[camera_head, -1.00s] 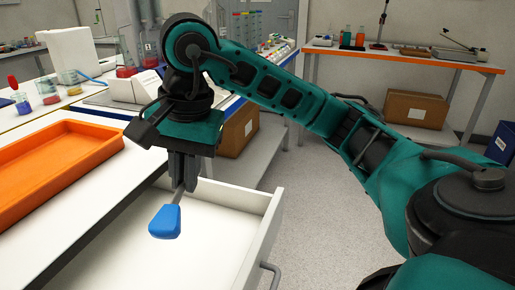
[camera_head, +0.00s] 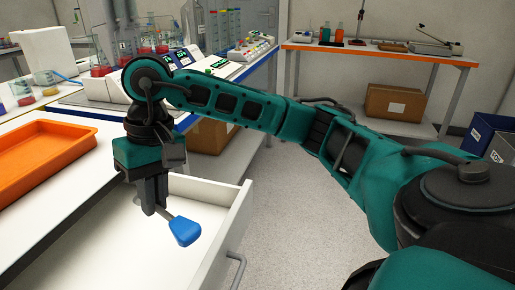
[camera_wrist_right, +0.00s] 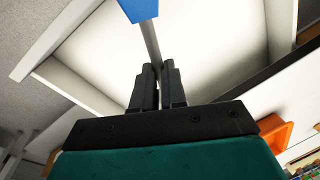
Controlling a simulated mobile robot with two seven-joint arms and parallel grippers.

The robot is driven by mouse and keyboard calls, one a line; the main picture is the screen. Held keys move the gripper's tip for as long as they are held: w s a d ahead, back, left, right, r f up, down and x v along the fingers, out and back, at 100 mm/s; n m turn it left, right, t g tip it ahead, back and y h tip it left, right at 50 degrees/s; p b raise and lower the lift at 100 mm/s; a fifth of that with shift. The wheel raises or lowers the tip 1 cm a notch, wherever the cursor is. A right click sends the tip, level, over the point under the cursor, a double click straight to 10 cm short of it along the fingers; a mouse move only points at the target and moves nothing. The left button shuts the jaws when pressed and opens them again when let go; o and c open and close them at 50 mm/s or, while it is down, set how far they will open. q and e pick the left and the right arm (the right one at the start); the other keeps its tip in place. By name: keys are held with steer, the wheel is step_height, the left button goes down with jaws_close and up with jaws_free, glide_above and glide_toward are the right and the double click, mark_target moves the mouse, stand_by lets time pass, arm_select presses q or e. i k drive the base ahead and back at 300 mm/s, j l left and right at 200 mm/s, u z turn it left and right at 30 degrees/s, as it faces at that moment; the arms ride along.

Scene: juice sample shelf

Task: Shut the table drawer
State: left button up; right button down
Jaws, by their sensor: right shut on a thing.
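The white table drawer (camera_head: 240,215) stands pulled out from the white table, with a grey bar handle (camera_head: 236,268) on its front. My right gripper (camera_head: 155,207) is over the drawer's inside, shut on the grey shaft of a blue-handled tool (camera_head: 185,231). The blue end points toward the drawer front. In the right wrist view the jaws (camera_wrist_right: 158,70) pinch the shaft, with the blue handle (camera_wrist_right: 146,8) at the top edge. I cannot tell whether the tool touches the drawer floor. My left gripper is not in view.
An orange tray (camera_head: 50,150) lies on the table left of the drawer. Glassware and devices stand on the bench behind. Cardboard boxes (camera_head: 395,104) sit on low shelves. The floor (camera_head: 290,215) right of the drawer is clear.

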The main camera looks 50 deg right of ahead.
mark_target(115, 246)
steer(key=k+l+z, duration=0.1)
steer(key=k+l, duration=0.15)
steer(key=k+l+z, duration=0.1)
steer(key=l, duration=0.4)
steer(key=k+l, duration=0.35)
steer(key=k+l+z, duration=0.15)
steer(key=l, duration=0.25)
steer(key=k, duration=0.05)
